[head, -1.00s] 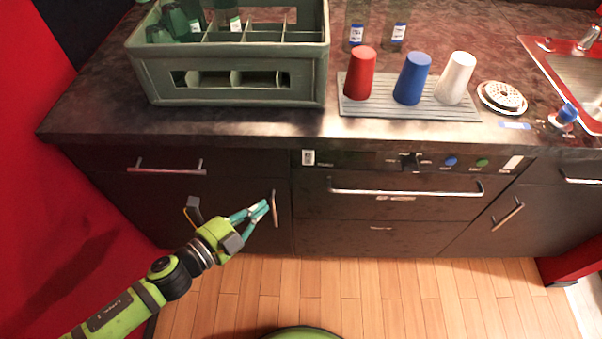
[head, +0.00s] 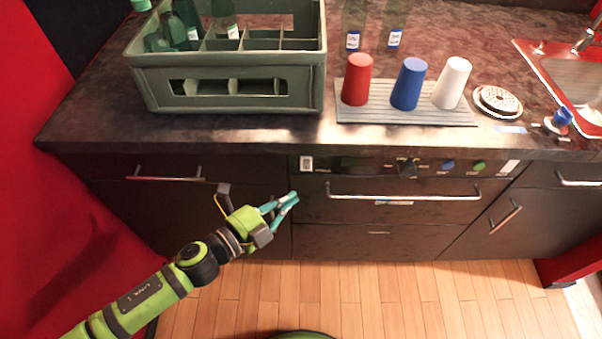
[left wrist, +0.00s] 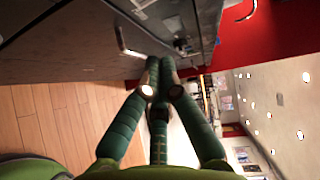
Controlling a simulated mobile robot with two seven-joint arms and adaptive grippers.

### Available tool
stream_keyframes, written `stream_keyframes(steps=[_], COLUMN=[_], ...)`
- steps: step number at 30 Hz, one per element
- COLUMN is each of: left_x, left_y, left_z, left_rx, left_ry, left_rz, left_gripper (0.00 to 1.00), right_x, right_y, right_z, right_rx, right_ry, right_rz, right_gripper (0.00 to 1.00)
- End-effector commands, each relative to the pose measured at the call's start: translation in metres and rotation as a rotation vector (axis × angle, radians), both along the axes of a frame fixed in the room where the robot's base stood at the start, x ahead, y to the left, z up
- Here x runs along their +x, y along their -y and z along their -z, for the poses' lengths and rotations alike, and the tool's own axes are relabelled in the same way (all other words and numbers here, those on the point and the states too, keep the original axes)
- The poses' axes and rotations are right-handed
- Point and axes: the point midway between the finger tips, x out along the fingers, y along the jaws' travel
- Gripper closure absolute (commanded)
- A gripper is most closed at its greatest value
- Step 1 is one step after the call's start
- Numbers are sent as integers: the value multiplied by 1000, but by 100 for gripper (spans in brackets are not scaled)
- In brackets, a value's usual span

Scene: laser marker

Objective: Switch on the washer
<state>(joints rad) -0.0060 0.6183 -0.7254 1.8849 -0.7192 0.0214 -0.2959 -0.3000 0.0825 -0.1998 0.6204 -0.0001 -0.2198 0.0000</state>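The washer (head: 360,212) is a dark built-in front under the counter with a long metal handle (head: 400,194). Its control strip (head: 345,164) carries a small white switch-like piece (head: 306,163) at the left end, a dark knob (head: 407,169), a blue button (head: 447,164) and a green button (head: 479,166). My left gripper (head: 295,199) is in front of the washer's left edge, below the white piece. Its teal fingers come together at the tips and hold nothing; they also show in the left wrist view (left wrist: 161,62). My right gripper is out of view.
The counter above holds a green bottle crate (head: 225,100), red (head: 357,79), blue (head: 409,84) and white (head: 452,83) cups on a grey mat (head: 400,116), and a sink (head: 578,75). Cabinet handles (head: 165,178) stick out on both sides. The wooden floor (head: 400,290) ahead is clear.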

Motion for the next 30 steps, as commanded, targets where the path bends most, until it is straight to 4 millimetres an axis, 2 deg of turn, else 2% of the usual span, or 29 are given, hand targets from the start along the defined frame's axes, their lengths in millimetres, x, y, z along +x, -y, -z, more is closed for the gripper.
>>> stream_keyframes(steps=[1, 6, 12, 18, 27, 30], left_x=[10, 33, 61, 69, 69, 70], left_y=[9, 34, 30, 30, 30, 30], left_z=[-2, 3, 10, 11, 12, 15], left_rx=[-2, -2, 0, 0, -1, -2], left_ry=[2, 1, 0, -1, -1, 12], left_rz=[-1, 0, -3, -2, -1, -1], left_gripper=[100, 100, 100, 100, 100, 100], right_x=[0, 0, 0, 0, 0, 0], right_y=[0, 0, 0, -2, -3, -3], right_z=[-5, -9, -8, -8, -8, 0], right_rx=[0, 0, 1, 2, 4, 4], right_ry=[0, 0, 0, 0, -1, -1], right_rz=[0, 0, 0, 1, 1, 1], right_gripper=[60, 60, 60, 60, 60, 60])
